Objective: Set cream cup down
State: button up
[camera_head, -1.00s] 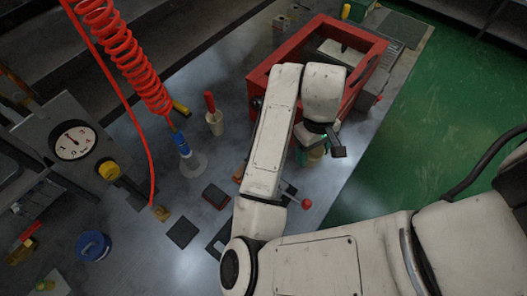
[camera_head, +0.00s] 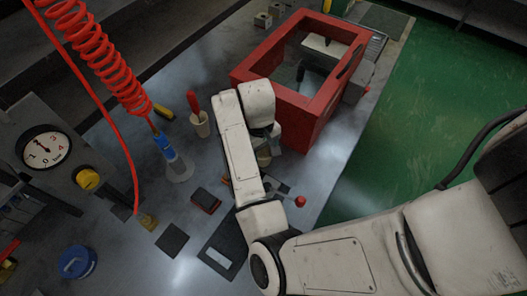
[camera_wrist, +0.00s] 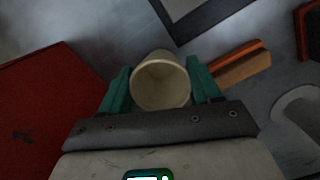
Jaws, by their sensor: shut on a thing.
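The cream cup (camera_wrist: 160,92) is between the teal fingers of my gripper (camera_wrist: 160,84) in the wrist view, its round open mouth facing the camera. It looks empty. In the head view the held cup (camera_head: 263,157) shows only in part below my wrist, beside the near left corner of the red box. My gripper is shut on it. My arm hides much of the cup and the bench under it, so I cannot tell whether its base touches the surface.
The red open box (camera_head: 307,103) stands close beside the gripper. A second pale cup (camera_head: 201,128) holds a red-handled tool. A red-knobbed lever (camera_head: 299,201), a small red-and-black block (camera_head: 205,200) and a dark square pad (camera_head: 172,239) lie nearer. An orange-brown block (camera_wrist: 240,66) is near the right finger.

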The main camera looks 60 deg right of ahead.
jog(key=shift+f, duration=0.3)
jog(key=o, duration=1)
jog(key=shift+o, duration=0.2)
